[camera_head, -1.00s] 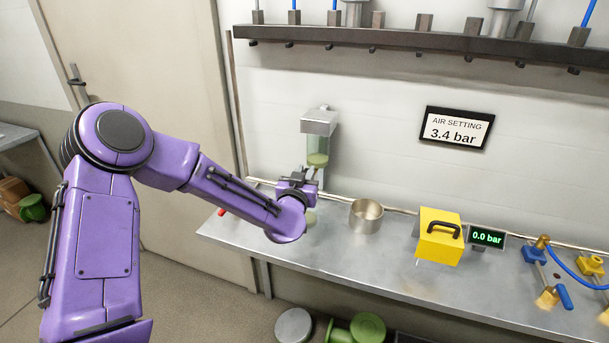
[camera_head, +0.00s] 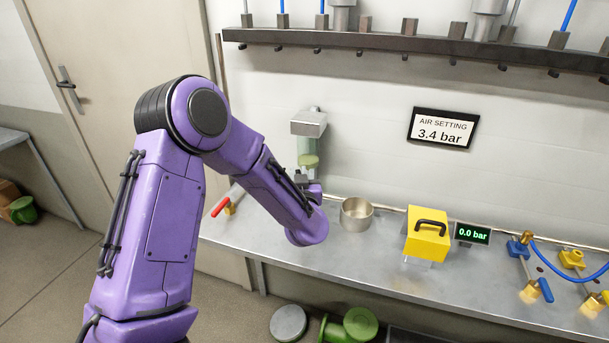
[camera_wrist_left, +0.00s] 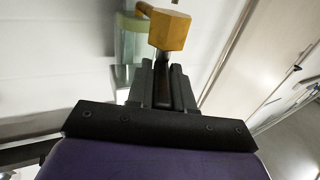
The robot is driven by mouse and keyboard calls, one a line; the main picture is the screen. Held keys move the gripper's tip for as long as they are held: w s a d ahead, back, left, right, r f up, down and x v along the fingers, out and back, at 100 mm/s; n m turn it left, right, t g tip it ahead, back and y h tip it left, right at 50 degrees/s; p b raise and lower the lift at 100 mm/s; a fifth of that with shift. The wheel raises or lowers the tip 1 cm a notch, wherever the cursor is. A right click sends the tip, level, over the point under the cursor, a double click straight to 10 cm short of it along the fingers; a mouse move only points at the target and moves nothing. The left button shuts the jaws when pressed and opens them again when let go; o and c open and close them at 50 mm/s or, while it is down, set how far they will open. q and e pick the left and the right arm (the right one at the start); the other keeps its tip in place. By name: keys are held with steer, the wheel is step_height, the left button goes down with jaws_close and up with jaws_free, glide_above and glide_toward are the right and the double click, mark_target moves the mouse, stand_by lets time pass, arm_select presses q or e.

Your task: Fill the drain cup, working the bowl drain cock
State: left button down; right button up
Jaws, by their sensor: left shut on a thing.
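The filter bowl (camera_head: 308,159), clear with green liquid in it, hangs under a grey head (camera_head: 309,123) on the wall. My left gripper (camera_head: 312,190) is just below the bowl, mostly hidden behind my own wrist. In the left wrist view the bowl (camera_wrist_left: 131,45) shows behind a brass block (camera_wrist_left: 169,30), which looks like the drain cock's body. There my left gripper (camera_wrist_left: 162,85) is shut on a dark lever joined to that block. An open round steel cup (camera_head: 356,214) stands on the bench right of the gripper; its inside looks empty. My right gripper is not in view.
A red-handled valve (camera_head: 221,206) sits at the bench's left end. A yellow box (camera_head: 427,235) and a gauge reading 0.0 bar (camera_head: 472,233) stand to the right, then brass fittings with a blue hose (camera_head: 566,268). The bench (camera_head: 330,259) is clear in front.

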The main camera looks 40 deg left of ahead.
arm_select(q)
steer(key=c, duration=1.1)
jaws_free()
steer(key=shift+s+d, duration=0.1)
steer(key=b+v, duration=0.2)
steer(key=v, duration=0.8)
steer(key=shift+s+d, duration=0.1)
steer(key=shift+s, duration=0.05)
